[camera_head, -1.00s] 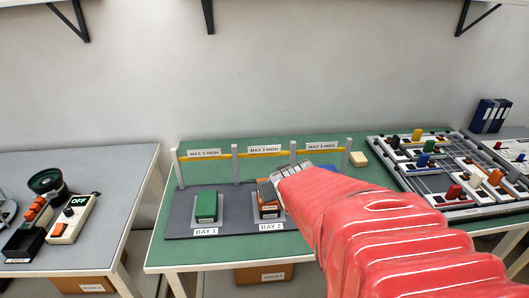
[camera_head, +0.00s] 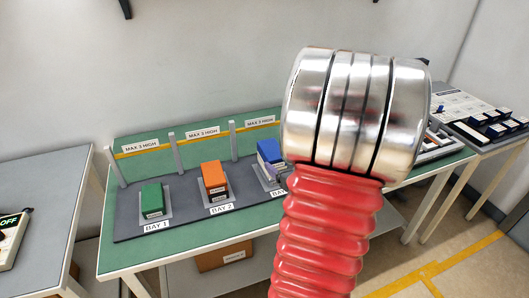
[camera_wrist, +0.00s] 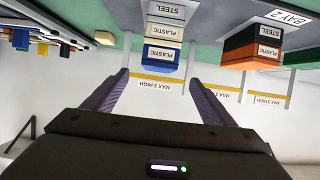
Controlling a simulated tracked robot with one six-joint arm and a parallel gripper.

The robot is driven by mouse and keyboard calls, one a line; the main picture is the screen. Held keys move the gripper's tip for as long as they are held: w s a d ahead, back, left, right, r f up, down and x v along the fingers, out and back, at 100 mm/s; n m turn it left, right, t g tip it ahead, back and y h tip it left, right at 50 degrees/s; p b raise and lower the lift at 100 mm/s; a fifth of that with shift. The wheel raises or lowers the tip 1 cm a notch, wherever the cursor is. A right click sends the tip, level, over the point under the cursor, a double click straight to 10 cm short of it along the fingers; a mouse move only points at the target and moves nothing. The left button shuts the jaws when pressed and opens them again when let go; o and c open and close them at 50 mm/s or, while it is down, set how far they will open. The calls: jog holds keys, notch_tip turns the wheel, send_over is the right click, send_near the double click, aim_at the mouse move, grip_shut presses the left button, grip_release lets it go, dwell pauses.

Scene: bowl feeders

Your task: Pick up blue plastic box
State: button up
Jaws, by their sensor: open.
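The blue plastic box (camera_head: 268,150) is on top of a stack in the right-hand bay in the head view, partly hidden by my arm. In the upside-down wrist view, the blue box (camera_wrist: 160,53) is labelled PLASTIC. It sits on a cream box (camera_wrist: 164,31) labelled PLASTIC, with a box labelled STEEL (camera_wrist: 166,9) at the bottom. My gripper (camera_wrist: 158,77) is open and empty in the wrist view. Its fingers point towards the stack, one on each side of the blue box's line, with a gap before the box.
A green box (camera_head: 152,198) stands in BAY 1. An orange box (camera_head: 214,175) tops a darker one in BAY 2. Grey posts (camera_head: 178,152) carry a yellow bar (camera_head: 190,143) with MAX 3 HIGH signs behind the bays. A board of small parts (camera_head: 440,145) lies to the right.

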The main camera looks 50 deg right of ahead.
aim_at(271, 152)
dwell(0.4)
jog(key=x, duration=0.8)
jog(key=shift+w+d+f, duration=0.1)
jog(key=shift+w+d, duration=0.05)
jog(key=shift+w, duration=0.05)
jog(key=shift+r+x, duration=0.2)
jog(key=shift+x, duration=2.45)
jog(key=shift+c, duration=0.4)
jog(key=c, duration=1.2)
